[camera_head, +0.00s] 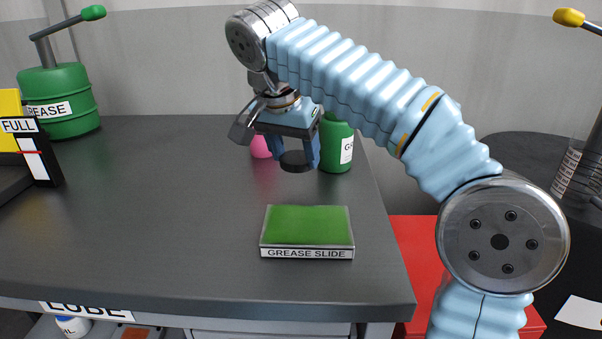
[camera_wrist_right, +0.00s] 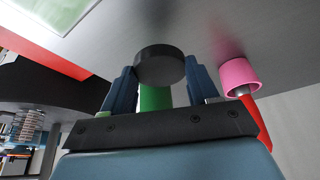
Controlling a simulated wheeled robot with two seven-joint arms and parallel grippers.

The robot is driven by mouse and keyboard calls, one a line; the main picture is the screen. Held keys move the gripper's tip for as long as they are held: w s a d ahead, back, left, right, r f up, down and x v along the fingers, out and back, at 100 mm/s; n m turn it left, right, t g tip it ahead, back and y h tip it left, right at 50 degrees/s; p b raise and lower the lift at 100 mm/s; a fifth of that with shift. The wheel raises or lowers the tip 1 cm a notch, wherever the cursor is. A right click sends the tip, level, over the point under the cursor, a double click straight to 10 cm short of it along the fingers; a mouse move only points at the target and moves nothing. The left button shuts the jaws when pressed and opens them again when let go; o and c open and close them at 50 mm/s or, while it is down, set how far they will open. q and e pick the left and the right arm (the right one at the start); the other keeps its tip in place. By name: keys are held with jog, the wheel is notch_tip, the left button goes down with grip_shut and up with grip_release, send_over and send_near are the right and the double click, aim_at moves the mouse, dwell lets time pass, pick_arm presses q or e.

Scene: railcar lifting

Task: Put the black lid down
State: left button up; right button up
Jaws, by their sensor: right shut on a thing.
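My right gripper (camera_head: 296,158) is shut on the black lid (camera_head: 297,163), a short dark disc held between the two blue fingers above the grey bench. In the right wrist view the lid (camera_wrist_right: 160,66) sits between the fingertips, with a gap between it and the bench top hard to judge. A green bottle (camera_head: 337,146) with a white label stands just behind and right of the gripper. Part of the green bottle (camera_wrist_right: 155,97) shows behind the lid in the wrist view. Its top is partly hidden by my right arm. My left gripper is not in view.
A pink object (camera_head: 260,146) stands beside the gripper at left. A green pad in a GREASE SLIDE tray (camera_head: 307,253) lies nearer the front. A green GREASE can (camera_head: 63,100) and a FULL gauge stand at left. The middle-left of the grey bench (camera_head: 160,195) is clear.

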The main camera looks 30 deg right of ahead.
aim_at(304, 185)
jog(key=shift+w+d+f, duration=0.15)
jog(key=shift+d+f, duration=0.3)
jog(key=shift+f, duration=0.2)
jog(key=x, duration=0.2)
jog(key=b+x, duration=0.1)
jog(key=shift+s+a+f, duration=0.1)
jog(key=shift+s+f, duration=0.1)
jog(key=shift+f, duration=0.4)
jog(key=shift+f, duration=0.15)
jog(key=o, duration=1.1)
